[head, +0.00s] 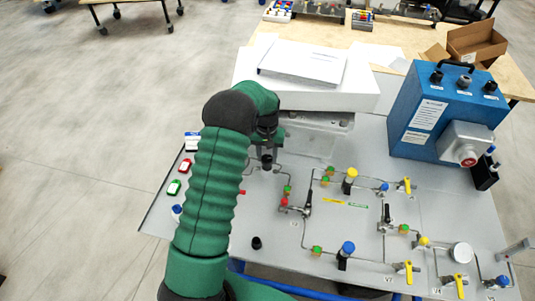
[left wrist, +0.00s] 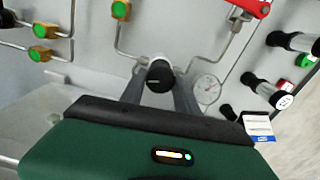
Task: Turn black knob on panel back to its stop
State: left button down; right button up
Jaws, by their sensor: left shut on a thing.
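The black knob (left wrist: 160,78) shows in the left wrist view with a round black face and a pale collar behind it. My left gripper (left wrist: 160,92) has one finger on each side of the knob and is shut on it. In the head view my left gripper (head: 266,150) is at the upper left part of the grey panel (head: 240,215), above a black knob (head: 267,163). My green left arm hides part of the panel. The knob's turn angle cannot be told. My right gripper is not in view.
A round gauge (left wrist: 207,88) sits close to the right finger, with a red part (left wrist: 252,8) beyond. Pipes, valves and yellow handles (head: 404,186) cover the panel's right side. A blue box (head: 435,110) stands at the back right. A white box (head: 300,90) lies behind the gripper.

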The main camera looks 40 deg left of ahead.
pick_arm(q)
jog(key=n+p, duration=0.2)
jog(key=n, duration=0.9)
jog(key=shift+s+p, duration=0.1)
jog(key=shift+p, duration=0.3)
jog(key=shift+n+p, duration=0.35)
jog(key=shift+n, duration=1.45)
jog(key=shift+d, duration=0.1)
jog(key=c, duration=1.3)
grip_release()
jog(key=o, duration=0.4)
jog(key=shift+f, duration=0.1)
